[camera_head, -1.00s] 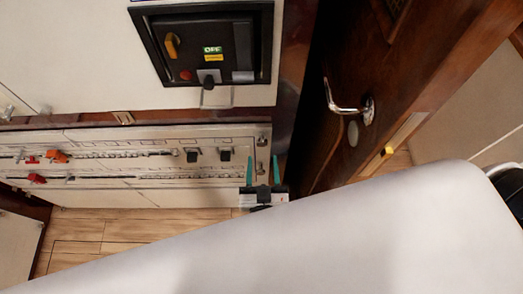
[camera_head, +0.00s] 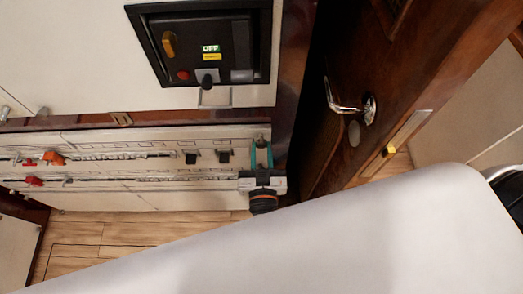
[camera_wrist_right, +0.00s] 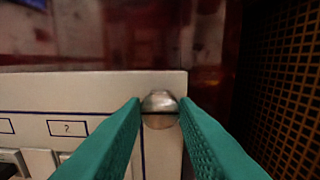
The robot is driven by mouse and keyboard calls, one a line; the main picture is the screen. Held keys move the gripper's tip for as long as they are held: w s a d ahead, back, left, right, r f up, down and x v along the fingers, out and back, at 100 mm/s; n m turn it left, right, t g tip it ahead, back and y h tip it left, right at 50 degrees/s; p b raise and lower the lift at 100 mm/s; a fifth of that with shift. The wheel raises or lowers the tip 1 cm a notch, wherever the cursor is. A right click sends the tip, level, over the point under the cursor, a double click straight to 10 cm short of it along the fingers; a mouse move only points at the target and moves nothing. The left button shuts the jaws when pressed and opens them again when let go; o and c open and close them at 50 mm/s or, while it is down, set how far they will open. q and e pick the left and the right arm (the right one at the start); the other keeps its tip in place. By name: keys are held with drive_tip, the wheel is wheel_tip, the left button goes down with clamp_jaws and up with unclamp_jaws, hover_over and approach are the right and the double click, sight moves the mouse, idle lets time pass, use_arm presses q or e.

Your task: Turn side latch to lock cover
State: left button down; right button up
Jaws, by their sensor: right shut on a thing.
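The side latch (camera_wrist_right: 160,104) is a small round silvery knob with a slot, at the upper right corner of the white breaker panel cover (camera_wrist_right: 90,88) in the right wrist view. The cover also shows in the head view (camera_head: 110,143) as a long pale panel. My right gripper (camera_wrist_right: 161,108) has its two teal fingers on either side of the knob, shut on it. In the head view the right gripper (camera_head: 262,155) is at the panel's right end, where its fingers partly hide the latch. My left gripper is not in view.
Orange and red breaker handles (camera_head: 52,158) and black switches (camera_head: 223,156) line the panel. A black-framed unit (camera_head: 205,45) reading OFF is above. A wooden door with a metal handle (camera_head: 345,105) stands at right. My large pale arm covers the lower right.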

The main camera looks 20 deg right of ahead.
drive_tip(key=shift+m, duration=0.3)
drive_tip(key=shift+m+p, duration=0.35)
drive_tip(key=shift+m, duration=0.15)
drive_tip(key=shift+m+p, duration=0.4)
drive_tip(key=shift+m, duration=0.8)
drive_tip(key=m, duration=0.2)
drive_tip(key=shift+m, duration=0.4)
drive_tip(key=m, duration=0.2)
drive_tip(key=shift+m, duration=0.4)
drive_tip(key=m, duration=0.3)
drive_tip(key=shift+f+m, duration=0.1)
drive_tip(key=shift+m, duration=0.2)
drive_tip(key=m+b, duration=0.1)
drive_tip(key=m, duration=0.3)
drive_tip(key=shift+m, duration=0.3)
